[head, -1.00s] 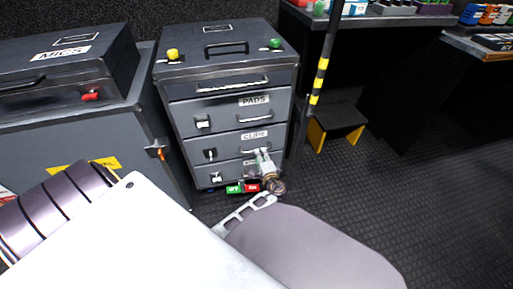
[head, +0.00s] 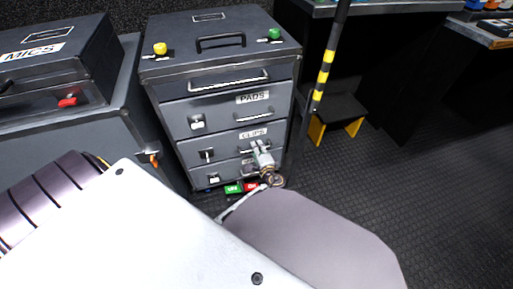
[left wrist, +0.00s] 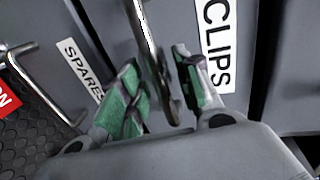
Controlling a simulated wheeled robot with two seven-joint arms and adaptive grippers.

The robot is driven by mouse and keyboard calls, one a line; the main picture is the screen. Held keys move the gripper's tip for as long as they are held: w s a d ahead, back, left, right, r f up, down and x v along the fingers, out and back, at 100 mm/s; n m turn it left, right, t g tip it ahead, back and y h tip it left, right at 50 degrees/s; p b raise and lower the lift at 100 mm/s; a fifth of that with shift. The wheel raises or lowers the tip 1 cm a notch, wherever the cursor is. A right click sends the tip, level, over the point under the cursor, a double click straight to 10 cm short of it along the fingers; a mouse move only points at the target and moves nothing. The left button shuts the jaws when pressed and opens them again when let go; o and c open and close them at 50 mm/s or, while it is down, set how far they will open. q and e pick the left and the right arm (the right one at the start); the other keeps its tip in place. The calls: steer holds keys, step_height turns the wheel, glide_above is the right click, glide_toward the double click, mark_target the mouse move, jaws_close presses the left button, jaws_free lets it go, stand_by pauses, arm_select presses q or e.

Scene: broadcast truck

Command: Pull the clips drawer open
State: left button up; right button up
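The clips drawer (head: 228,149) is in the grey cabinet, below the drawer labelled PADS, and looks flush with the cabinet front. Its white CLIPS label (head: 253,133) also shows in the left wrist view (left wrist: 218,45). My left gripper (head: 258,147) is at the drawer's handle and hides part of it in the head view. In the left wrist view, the metal handle (left wrist: 150,45) passes between the two green-padded fingers. The fingers stand apart on either side of it, and firm contact is not clear. My right gripper is not in view.
A SPARES label (left wrist: 82,70) marks the drawer below. Green and red items (head: 240,188) lie on the floor at the cabinet's foot. A black-and-yellow striped pole (head: 322,75) stands right of the cabinet, beside a small step (head: 338,108). Open floor lies to the right.

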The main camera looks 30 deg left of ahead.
arm_select(q)
jaws_close()
stand_by(0.3)
stand_by(0.3)
